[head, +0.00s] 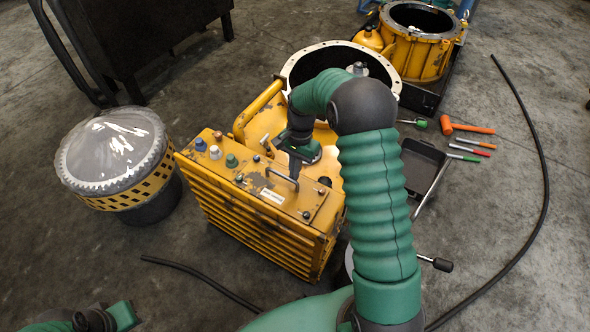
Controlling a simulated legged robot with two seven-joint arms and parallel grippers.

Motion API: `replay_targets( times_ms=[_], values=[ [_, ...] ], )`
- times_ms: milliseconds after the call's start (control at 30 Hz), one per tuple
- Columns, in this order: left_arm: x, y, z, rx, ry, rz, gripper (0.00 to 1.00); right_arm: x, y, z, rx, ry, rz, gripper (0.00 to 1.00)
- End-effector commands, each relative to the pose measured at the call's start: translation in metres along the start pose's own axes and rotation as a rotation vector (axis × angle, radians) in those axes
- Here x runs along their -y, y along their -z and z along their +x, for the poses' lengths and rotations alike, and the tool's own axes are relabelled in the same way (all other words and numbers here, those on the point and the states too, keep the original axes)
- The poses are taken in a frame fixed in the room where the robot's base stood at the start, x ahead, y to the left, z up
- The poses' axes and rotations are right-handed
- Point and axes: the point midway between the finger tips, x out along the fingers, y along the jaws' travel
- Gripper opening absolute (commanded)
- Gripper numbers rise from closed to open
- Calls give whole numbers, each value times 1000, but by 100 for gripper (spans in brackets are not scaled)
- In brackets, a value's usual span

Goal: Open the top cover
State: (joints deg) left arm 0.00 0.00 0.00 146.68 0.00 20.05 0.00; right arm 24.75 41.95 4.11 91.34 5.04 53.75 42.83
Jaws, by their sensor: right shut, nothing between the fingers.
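A worn yellow machine box (249,226) with slatted sides stands in the middle of the head view. Its top cover (262,192) carries a thin dark handle (283,179), several coloured knobs and a small white label. The cover lies flat on the box. My right gripper (294,168) is shut and empty just above the cover, close to the handle; whether it touches the handle is unclear. My right arm hides part of the machine behind it. Part of my left arm with its gripper (97,319) shows at the bottom left edge, away from the box; its fingers are not clear.
A grey-domed drum part (112,150) stands left of the box. An open round housing (300,66) is behind it, and another yellow housing (427,58) farther back. Tools, including an orange hammer (468,128), lie on the right beside a dark tray (420,162). Black hoses cross the floor.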

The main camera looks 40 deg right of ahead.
Motion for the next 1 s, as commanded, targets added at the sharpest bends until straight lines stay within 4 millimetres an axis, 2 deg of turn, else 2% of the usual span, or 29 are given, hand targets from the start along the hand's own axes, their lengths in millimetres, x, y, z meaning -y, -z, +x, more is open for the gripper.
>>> replay_targets(
  times_ms=[467,900,1000],
  values=[
    [0,4,-19,0,0,0,36,1,-17,-13,-106,-3,-6,0],
    [0,12,-49,0,0,0,36,0,-47,-33,-428,-7,-7,0],
    [0,13,-57,0,0,0,36,0,-51,-37,-452,-2,-5,0]
  ],
)
